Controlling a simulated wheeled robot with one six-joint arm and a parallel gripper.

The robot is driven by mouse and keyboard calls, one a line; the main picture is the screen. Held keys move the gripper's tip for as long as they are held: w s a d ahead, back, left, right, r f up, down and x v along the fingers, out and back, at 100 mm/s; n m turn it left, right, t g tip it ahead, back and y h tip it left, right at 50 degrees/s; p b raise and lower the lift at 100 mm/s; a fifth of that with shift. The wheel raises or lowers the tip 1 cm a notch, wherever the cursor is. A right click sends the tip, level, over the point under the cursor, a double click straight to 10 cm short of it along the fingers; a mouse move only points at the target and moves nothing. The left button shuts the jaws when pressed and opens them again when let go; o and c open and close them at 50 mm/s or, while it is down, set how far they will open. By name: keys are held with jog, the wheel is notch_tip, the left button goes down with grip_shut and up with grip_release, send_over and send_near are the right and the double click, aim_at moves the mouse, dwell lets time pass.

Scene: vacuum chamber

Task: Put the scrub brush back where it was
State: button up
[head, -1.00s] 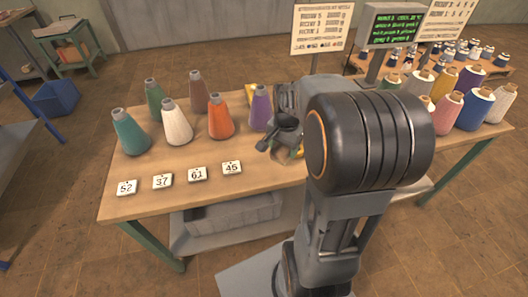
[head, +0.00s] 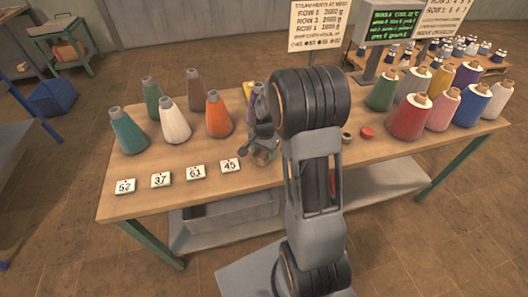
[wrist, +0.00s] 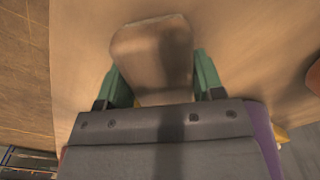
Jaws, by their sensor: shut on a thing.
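The scrub brush (wrist: 152,58) shows in the wrist view as a pale brown, wood-like block with rounded corners. My gripper (wrist: 158,78) is shut on it, with one green finger on each side. The wooden tabletop lies behind the brush in that view; I cannot tell whether the brush touches it. In the head view my gripper (head: 263,152) is over the left half of the table, right of the 45 tag and partly behind my arm. The brush cannot be clearly made out there, and its bristles are not seen.
An orange cone (head: 218,117) and other yarn cones stand on the table's left, behind number tags (head: 195,172). A purple cone (wrist: 264,135) is close to my gripper. Red (head: 408,118) and other cones crowd the right end. A red disc (head: 367,132) lies mid-table.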

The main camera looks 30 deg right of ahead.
jog(key=shift+f, duration=0.25)
jog(key=shift+f, duration=0.15)
jog(key=o, duration=0.9)
notch_tip(320, 180, up, 12)
jog(key=s+a+r+n+t, duration=0.1)
jog(key=s+a+n, duration=0.3)
jog(key=s, duration=0.4)
jog(key=s+a+r+n+t, duration=0.2)
jog(key=s+a+r+n, duration=0.1)
jog(key=s+a+n, duration=0.2)
jog(key=s+n, duration=0.2)
jog(key=s, duration=0.1)
jog(key=shift+a+r+n, duration=0.15)
jog(key=shift+a+n, duration=0.15)
